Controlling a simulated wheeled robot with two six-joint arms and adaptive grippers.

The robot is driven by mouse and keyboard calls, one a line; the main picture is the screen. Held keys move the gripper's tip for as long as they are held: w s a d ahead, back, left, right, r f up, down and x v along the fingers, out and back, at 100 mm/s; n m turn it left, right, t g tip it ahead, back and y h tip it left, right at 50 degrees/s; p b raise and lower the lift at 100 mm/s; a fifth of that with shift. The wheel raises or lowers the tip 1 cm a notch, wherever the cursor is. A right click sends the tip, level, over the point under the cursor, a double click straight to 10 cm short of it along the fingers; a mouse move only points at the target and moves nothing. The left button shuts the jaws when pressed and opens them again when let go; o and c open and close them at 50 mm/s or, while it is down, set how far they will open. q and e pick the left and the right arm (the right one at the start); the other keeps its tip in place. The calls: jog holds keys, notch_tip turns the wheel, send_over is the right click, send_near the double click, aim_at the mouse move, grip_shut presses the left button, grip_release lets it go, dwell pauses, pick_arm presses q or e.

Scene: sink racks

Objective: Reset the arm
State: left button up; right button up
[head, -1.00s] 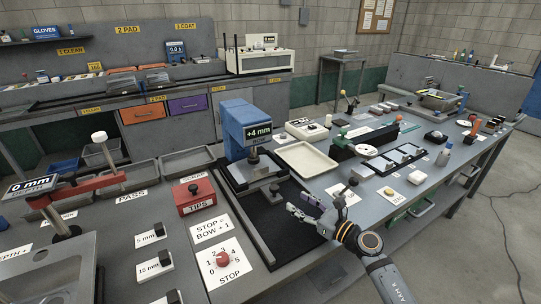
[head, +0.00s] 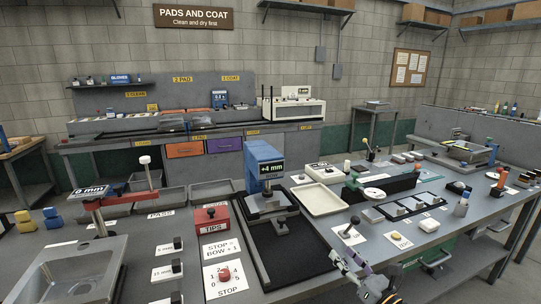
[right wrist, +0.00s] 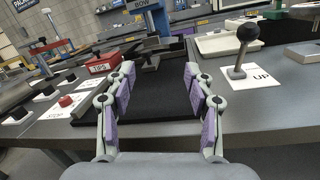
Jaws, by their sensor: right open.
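My right gripper (head: 362,276) shows at the lower right of the head view, at the front edge of the bench beside the black mat. In the right wrist view its two purple-padded fingers (right wrist: 160,92) stand wide apart with nothing between them. The black mat (right wrist: 160,97) lies beyond and below the fingers. A blue press (head: 264,165) marked +4 mm stands on the mat's far part, clear of the gripper. My left gripper does not show in either view.
A red TIPS box (head: 211,219) and a red STOP knob (head: 224,274) sit left of the mat. A black-knobbed lever (right wrist: 243,52) on the UP card stands close right of the gripper. A cream tray (head: 320,199) lies behind. A sink basin (head: 68,272) is at left.

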jog(key=s+d+r+m+t+h, duration=0.25)
jog(key=d+m+h, duration=0.45)
jog(key=m, duration=0.6)
jog(key=s+d+f+m+g+h, duration=0.4)
jog(key=s+f+m+g+h, duration=0.4)
jog(key=m, duration=0.6)
jog(key=s+a+f+m+g+y, duration=0.35)
jog(key=s+f+m, duration=0.2)
jog(key=s, duration=0.35)
jog(key=s+a+f+m+g+y, duration=0.2)
jog(key=s+a+f+m+g, duration=0.35)
jog(key=s, duration=0.45)
jog(key=s+d+f+p, duration=0.1)
jog(key=d+f, duration=0.1)
jog(key=f, duration=1.1)
jog(key=s+d+f+p, duration=0.1)
jog(key=d+f, duration=0.1)
jog(key=f, duration=1)
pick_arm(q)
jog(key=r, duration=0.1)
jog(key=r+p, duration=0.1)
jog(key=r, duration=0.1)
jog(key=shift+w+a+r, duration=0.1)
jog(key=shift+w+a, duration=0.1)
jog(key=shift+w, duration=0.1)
pick_arm(e)
jog(key=s+f+g, duration=0.1)
jog(key=s+f, duration=1.4)
jog(key=s, duration=0.3)
jog(key=shift+d+g, duration=0.35)
